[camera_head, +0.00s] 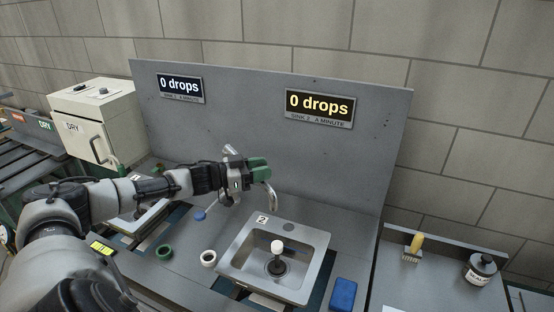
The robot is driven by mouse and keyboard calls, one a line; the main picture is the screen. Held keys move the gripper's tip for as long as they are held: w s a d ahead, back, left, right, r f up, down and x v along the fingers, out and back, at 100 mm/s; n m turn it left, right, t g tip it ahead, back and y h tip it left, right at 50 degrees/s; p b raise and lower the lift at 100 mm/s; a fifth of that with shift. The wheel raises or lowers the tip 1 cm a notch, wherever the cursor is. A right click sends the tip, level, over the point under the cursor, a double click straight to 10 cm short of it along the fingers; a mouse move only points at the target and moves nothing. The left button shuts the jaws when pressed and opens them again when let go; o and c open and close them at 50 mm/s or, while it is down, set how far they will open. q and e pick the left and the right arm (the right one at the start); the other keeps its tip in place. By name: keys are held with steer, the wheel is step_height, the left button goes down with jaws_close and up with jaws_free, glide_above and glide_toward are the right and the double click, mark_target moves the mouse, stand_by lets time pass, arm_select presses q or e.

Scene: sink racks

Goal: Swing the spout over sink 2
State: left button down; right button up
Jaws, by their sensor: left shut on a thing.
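Sink 2 (310,268) is a square metal basin with a "2" label on its back left rim. A curved metal spout (270,200) ends near that back rim; whether its tip is over the bowl I cannot tell. My left gripper (258,168), with green fingertips, is shut on the spout, and hides much of it. A pale lever-like piece (230,150) shows just behind the gripper. Sink 1 (152,216) lies to the left, partly hidden by my left arm. My right gripper is not in view.
A white-topped black stopper (277,248) stands in sink 2. A green ring (164,252), white ring (208,258) and blue block (343,294) lie around it. A brush (412,248) and dark-lidded jar (481,269) stand right. The grey back panel (240,115) rises behind.

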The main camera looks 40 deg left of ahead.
arm_select(q)
steer(key=s, duration=0.1)
steer(key=s+a+m+g+h, duration=0.1)
steer(key=s+m+h, duration=0.1)
steer(key=shift+s+a+g+b, duration=0.25)
steer(key=shift+s+g+b, duration=0.05)
steer(key=shift+s+g, duration=0.1)
steer(key=c, duration=0.7)
jaws_free()
steer(key=shift+c, duration=0.2)
